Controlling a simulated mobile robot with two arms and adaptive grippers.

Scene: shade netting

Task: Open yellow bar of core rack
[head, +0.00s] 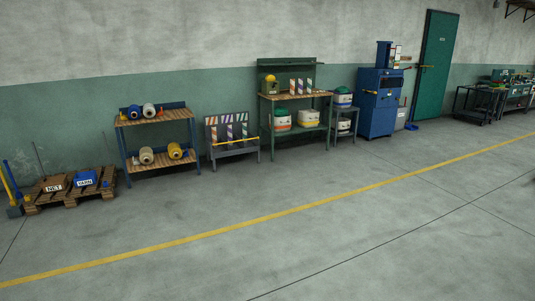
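A low grey rack (233,153) with several striped rolls standing in it is against the far wall, left of the middle in the head view. A thin yellow bar (236,142) runs across the front of this rack, over the rolls. The bar looks closed across the front, though its ends are too small to make out. Neither of my grippers is in the head view, and the rack stands well away across the floor.
A two-shelf cart (158,161) with rolls stands left of the rack, a green workbench (296,96) right of it. Further left is a wooden pallet (70,199) with boxes. A blue cabinet (379,104) and green door (436,67) are right. The floor before them is clear, crossed by a yellow line (270,216).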

